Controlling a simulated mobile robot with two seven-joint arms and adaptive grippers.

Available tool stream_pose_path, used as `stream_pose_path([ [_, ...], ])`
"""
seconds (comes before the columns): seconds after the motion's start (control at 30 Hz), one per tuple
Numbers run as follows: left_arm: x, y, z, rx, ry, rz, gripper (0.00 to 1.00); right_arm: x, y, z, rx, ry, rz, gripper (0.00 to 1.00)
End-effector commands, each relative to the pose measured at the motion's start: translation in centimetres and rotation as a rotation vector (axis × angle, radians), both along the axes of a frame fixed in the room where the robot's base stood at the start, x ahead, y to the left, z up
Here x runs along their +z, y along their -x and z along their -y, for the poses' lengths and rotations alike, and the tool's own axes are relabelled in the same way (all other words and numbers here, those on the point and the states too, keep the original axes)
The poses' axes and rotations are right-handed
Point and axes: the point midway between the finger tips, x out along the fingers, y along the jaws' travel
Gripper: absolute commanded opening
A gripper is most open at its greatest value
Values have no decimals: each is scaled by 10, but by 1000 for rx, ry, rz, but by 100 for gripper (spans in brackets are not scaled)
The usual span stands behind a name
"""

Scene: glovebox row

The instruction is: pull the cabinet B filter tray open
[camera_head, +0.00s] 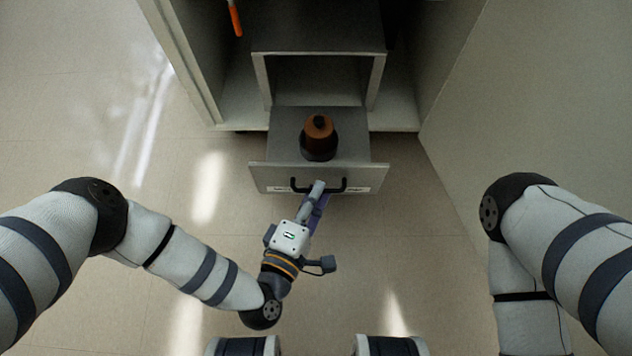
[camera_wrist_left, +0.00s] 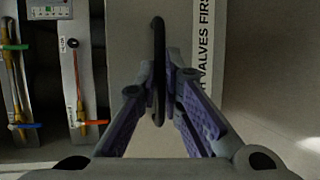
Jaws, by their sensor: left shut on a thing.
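The filter tray (camera_head: 285,125) is a grey drawer that stands out from the cabinet's lower opening, with a pale front panel (camera_head: 268,178). A dark bar handle (camera_head: 335,188) runs across that front. My left gripper (camera_head: 318,187) is at the middle of the handle and shut on it. In the left wrist view the gripper's purple-padded fingers (camera_wrist_left: 162,105) close around the dark handle bar (camera_wrist_left: 158,40). A brown and black rounded object (camera_head: 319,135) stands on the tray. My right gripper is not in view; only the right arm shows at the right.
The grey cabinet (camera_head: 400,110) surrounds the tray opening, with an orange-handled item (camera_head: 235,18) at its upper left. A large grey panel (camera_head: 530,100) stands to the right. The floor (camera_head: 420,260) in front of the tray is clear apart from my arms.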

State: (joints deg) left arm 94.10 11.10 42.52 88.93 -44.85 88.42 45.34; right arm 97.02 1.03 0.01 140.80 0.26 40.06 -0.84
Motion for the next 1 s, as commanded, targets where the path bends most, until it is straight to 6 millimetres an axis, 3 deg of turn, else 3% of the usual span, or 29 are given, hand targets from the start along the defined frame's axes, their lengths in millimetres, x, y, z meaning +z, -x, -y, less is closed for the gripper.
stream_pose_path([
  [0.47,1,2,0,2,3,3,0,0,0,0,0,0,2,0],
  [0.5,1,2,0,2,3,3,14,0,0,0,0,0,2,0],
  [0.57,1,2,0,1,2,3,28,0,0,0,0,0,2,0],
  [0.87,2,2,0,0,2,1,28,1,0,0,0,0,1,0],
  [1.0,23,2,0,0,4,1,28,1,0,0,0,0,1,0],
])
